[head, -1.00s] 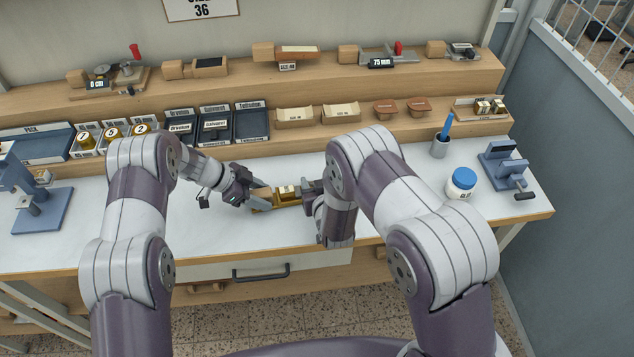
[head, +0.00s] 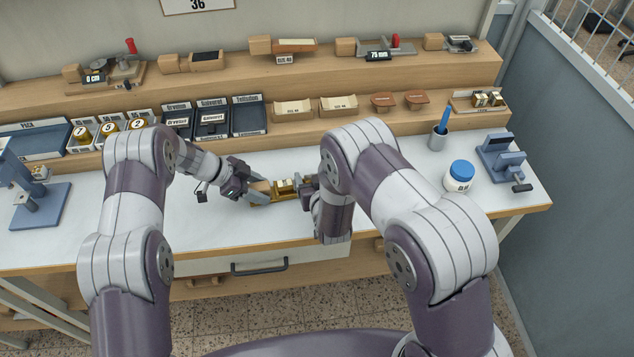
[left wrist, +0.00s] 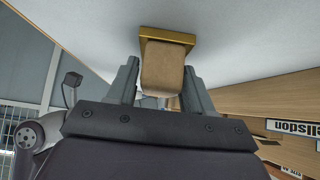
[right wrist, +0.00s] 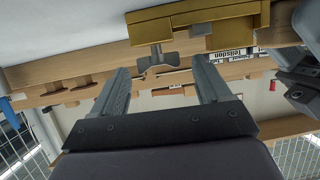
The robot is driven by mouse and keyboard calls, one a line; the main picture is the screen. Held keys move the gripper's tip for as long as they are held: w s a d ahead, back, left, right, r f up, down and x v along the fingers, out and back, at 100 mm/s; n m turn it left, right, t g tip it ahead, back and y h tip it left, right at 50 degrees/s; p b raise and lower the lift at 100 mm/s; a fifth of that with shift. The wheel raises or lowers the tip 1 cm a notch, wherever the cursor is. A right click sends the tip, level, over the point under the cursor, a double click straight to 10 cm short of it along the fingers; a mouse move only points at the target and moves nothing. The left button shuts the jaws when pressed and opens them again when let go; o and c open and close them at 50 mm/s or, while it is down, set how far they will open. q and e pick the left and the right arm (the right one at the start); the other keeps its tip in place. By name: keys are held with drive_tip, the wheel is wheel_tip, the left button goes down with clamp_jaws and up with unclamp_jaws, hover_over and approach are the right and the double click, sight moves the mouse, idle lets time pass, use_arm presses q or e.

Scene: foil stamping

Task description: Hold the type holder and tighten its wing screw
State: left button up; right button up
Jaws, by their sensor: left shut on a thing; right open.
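The brass type holder (head: 282,196) lies level at the middle of the white bench, with small brass type in it. My left gripper (head: 253,193) is shut on its wooden handle at the left end; the handle (left wrist: 165,72) fills the space between the fingers in the left wrist view. The holder's brass body also shows in the right wrist view (right wrist: 190,22). Its grey wing screw (right wrist: 157,62) sticks out from the body toward my right gripper (right wrist: 160,80), which is open. The screw's wings lie between and just beyond the fingertips, apparently apart from both. In the head view my right arm partly hides this end.
The bench (head: 220,222) is clear around the holder. Trays of type (head: 212,121) and wooden racks stand behind it. A blue-lidded jar (head: 459,177), a cup with a blue tool (head: 439,138) and a blue clamp (head: 502,160) stand at the right. A blue press (head: 38,200) is at the left.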

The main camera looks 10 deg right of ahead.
drive_tip(key=v, duration=1.1)
drive_tip(key=shift+s, duration=0.1)
drive_tip(key=w+a+r+g+y, duration=0.1)
drive_tip(key=w+a+r+g, duration=0.1)
drive_tip(key=w+r, duration=0.9)
drive_tip(key=s+d+f+n+g+h, duration=0.1)
drive_tip(key=s+d+f+g, duration=0.2)
drive_tip(key=g, duration=0.4)
drive_tip(key=x, duration=1.2)
drive_tip(key=shift+s+a+f, duration=0.25)
drive_tip(key=shift+a+f, duration=0.05)
drive_tip(key=shift+a, duration=0.05)
drive_tip(key=shift+c, duration=0.3)
